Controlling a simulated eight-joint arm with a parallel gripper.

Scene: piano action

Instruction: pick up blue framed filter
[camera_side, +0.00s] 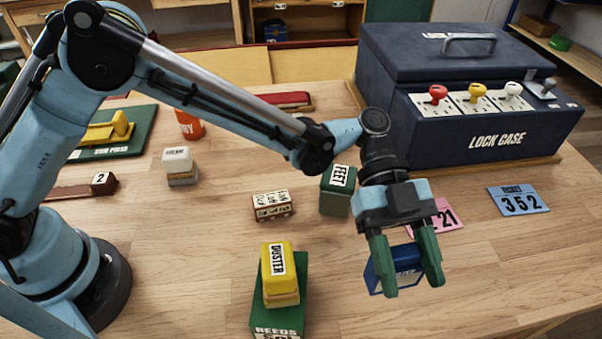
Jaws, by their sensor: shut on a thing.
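The blue framed filter (404,258) is a small blue block with a pale lettered label on its front face. It is between the fingers of my gripper (408,270) at the lower right of the side view. The green fingers are shut on it from its left and right sides, and they hide parts of its edges. I cannot tell whether its underside touches the wooden table.
A yellow duster block (279,272) sits on a green reeds box (297,318) to the left. A green felt box (337,190) stands behind. A pink card (440,217) and a blue 352 card (518,200) lie near the lock case (490,135). The right front table is clear.

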